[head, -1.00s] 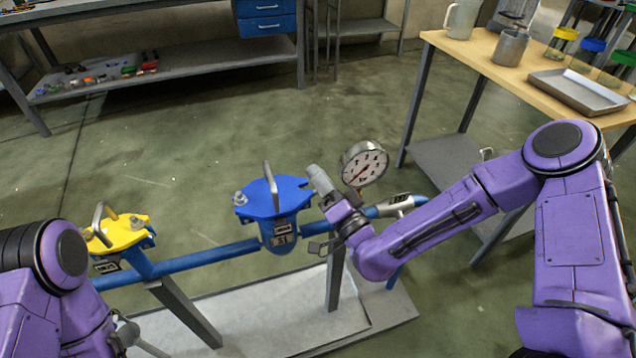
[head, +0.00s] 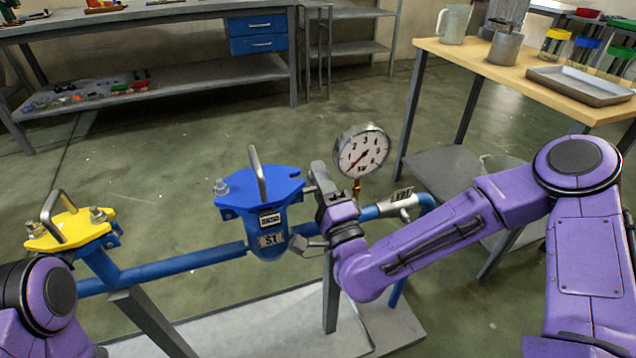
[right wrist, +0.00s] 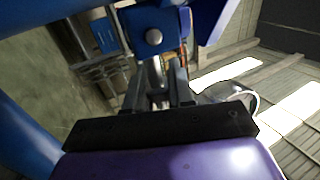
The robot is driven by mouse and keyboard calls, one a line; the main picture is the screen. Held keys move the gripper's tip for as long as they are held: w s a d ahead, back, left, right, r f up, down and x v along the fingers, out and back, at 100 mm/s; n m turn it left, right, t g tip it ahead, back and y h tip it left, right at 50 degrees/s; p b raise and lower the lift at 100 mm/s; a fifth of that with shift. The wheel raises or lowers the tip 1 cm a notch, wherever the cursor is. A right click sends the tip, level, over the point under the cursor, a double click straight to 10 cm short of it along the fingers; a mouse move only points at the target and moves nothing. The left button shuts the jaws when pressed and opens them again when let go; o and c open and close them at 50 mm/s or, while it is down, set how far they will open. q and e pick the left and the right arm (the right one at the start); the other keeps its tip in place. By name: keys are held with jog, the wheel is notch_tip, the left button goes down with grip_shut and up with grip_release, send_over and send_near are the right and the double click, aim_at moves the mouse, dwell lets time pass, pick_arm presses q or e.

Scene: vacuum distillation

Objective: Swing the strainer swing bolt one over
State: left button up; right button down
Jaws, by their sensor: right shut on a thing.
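The blue strainer S1 (head: 268,222) stands on the blue pipe, its blue lid (head: 245,193) in place with a bent metal handle (head: 257,172) on top. A swing bolt (head: 221,187) with its nut stands upright at the lid's left edge. My right gripper (head: 315,186) is at the lid's right edge, shut on a swing bolt (right wrist: 157,75) whose metal shank shows between the fingers in the right wrist view. Most of that bolt is hidden by the fingers. My left arm is at the lower left; its gripper is out of view.
A pressure gauge (head: 361,151) stands just behind and right of my right gripper. A yellow-lidded strainer (head: 66,230) is at the left on the same pipe. A wooden-topped table (head: 480,62) with jugs and a tray (head: 578,86) is at right.

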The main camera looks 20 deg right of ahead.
jog(key=shift+w+d, duration=0.1)
jog(key=shift+d, duration=0.05)
jog(key=c, duration=1.2)
grip_release()
jog(key=p+v, duration=0.1)
jog(key=v, duration=0.9)
jog(key=shift+s, duration=0.3)
